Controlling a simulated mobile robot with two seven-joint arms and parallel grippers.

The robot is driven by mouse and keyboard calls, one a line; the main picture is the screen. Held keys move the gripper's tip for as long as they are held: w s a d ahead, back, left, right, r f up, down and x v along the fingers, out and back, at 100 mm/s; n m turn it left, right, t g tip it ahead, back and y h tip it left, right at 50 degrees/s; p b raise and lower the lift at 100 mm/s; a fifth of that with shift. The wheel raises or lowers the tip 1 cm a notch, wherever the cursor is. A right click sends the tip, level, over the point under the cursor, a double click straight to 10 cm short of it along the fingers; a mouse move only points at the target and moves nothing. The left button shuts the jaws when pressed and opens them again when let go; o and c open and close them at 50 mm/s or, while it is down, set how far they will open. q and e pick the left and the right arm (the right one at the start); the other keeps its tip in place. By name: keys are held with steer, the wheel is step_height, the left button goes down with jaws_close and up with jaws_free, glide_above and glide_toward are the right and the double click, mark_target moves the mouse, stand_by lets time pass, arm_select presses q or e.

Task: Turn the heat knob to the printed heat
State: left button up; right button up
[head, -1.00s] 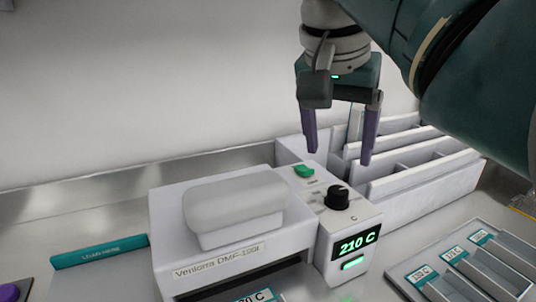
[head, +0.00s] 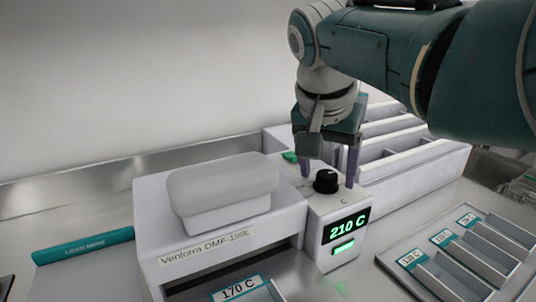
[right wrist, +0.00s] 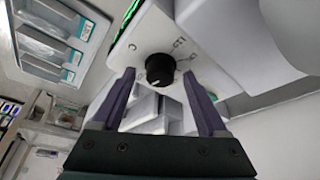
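The black heat knob (head: 326,181) sits on top of the white control box of the machine (head: 221,230), labelled Ventorra. Its green display (head: 348,228) reads 210 C. A printed label (head: 241,289) reading 170 C shows at the machine's front opening. My right gripper (head: 330,178) is over the control box with its purple fingers apart, one to each side of the knob in the picture. In the right wrist view the knob (right wrist: 160,70) appears between and beyond the open fingertips, and no contact shows. My left gripper is out of view.
A green button (head: 290,157) is behind the knob. A pale padded lid handle (head: 223,187) stands left of it. White divided racks (head: 420,160) are behind right. A tray with labelled slots (head: 455,262) lies front right. A teal LOAD HERE strip (head: 83,246) lies left.

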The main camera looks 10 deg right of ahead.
jaws_close()
stand_by(0.4)
